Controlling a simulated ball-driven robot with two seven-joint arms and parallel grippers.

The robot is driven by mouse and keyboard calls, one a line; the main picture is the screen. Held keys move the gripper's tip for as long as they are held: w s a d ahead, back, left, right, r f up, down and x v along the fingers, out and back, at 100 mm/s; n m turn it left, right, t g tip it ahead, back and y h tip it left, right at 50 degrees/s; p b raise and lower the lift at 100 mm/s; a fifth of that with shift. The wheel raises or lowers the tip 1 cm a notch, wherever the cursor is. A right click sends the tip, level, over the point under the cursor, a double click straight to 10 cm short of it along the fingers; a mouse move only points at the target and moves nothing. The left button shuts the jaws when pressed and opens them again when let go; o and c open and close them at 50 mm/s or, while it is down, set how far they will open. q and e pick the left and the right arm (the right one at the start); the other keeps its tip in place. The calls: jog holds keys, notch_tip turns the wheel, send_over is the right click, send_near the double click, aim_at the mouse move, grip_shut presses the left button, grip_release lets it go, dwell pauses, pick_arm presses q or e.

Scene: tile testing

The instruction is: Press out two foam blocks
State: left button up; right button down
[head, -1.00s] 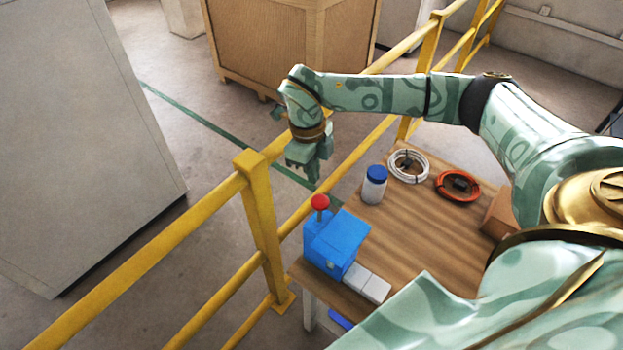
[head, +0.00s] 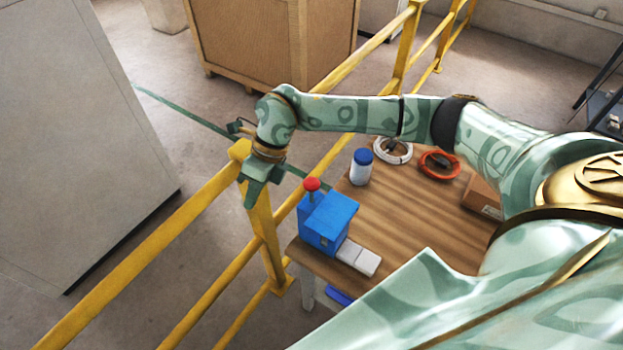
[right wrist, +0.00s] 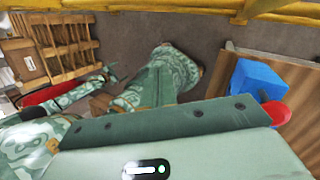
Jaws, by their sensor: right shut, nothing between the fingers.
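A blue press machine (head: 330,222) with a red knob (head: 312,184) on a short stem stands at the near left corner of the wooden table. Pale grey-white blocks (head: 358,257) lie in a row at its front right side. My right gripper (head: 252,196) is shut and empty, in the air to the left of the red knob, by the yellow railing post. The right wrist view shows the blue machine (right wrist: 258,82) and the red knob (right wrist: 277,113) at the right, partly behind the gripper body.
The table (head: 410,220) also holds a white bottle with blue cap (head: 361,168), a white cable coil (head: 392,151), an orange coil (head: 440,165) and a cardboard box (head: 482,198). A yellow railing (head: 262,235) runs along the table's left side. A blue item (head: 339,296) shows below the table's front edge.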

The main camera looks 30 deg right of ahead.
pick_arm(q)
jog(key=shift+w+a, duration=0.65)
jog(key=shift+w, duration=0.2)
pick_arm(e)
jog(key=s+a+r+m+t+y, duration=0.1)
jog(key=a+r+y, duration=0.2)
jog(key=a, duration=0.4)
jog(key=s+a+r+m+t+y, duration=0.1)
jog(key=a+r+y, duration=0.2)
jog(key=a+y, duration=0.2)
jog(key=shift+s+a+r+t+y, duration=0.3)
jog(key=shift+s+a+r, duration=0.1)
jog(key=shift+a, duration=0.65)
pick_arm(q)
jog(key=shift+a, duration=0.1)
